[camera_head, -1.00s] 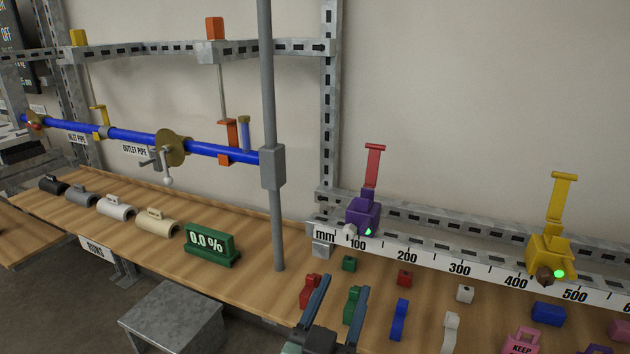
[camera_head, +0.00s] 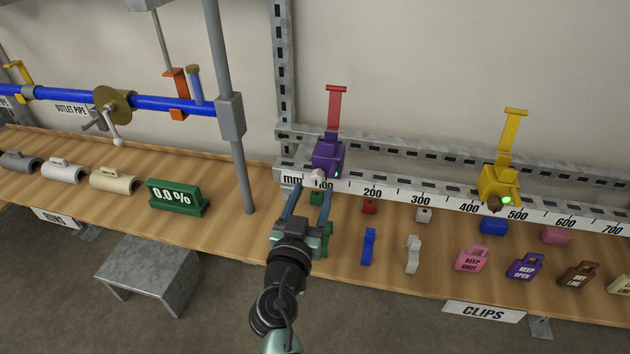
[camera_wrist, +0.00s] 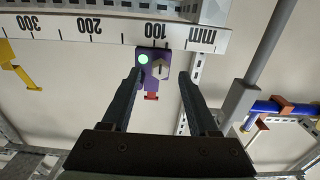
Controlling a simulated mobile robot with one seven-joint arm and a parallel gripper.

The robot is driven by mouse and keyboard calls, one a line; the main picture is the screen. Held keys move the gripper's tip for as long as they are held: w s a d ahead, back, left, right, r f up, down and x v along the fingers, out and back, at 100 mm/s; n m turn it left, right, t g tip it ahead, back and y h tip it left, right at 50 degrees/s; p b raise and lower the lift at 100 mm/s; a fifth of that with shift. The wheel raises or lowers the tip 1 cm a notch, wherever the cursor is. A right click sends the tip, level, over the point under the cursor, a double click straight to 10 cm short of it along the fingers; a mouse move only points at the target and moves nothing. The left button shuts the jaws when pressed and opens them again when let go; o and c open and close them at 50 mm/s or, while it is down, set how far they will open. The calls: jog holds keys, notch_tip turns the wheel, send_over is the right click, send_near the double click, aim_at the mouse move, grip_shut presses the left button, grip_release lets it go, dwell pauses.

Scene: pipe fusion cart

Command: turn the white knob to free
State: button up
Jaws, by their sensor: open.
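The white knob (camera_head: 318,178) sits on the front of the purple block (camera_head: 328,153), near the 100 mark of the ruler. The block has a red lever (camera_head: 336,105) on top and a green light (camera_head: 337,174) beside the knob. My gripper (camera_head: 312,187) is open and empty in front of the block, its fingertips near the knob. In the wrist view the purple block (camera_wrist: 154,62) and pale knob (camera_wrist: 158,69) show between the open fingers. I cannot tell whether a finger touches the knob. Its pointing direction is too small to read.
The ruler (camera_head: 395,197) runs along the rail. A yellow block (camera_head: 499,184) with a brown knob stands near 450. Small red (camera_head: 369,206), blue (camera_head: 369,246) and white (camera_head: 413,253) pieces lie on the bench. A grey post (camera_head: 239,165) stands left of my gripper.

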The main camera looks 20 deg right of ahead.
aim_at(316, 182)
jog(key=shift+x, duration=1.75)
jog(key=shift+c, duration=0.2)
grip_shut()
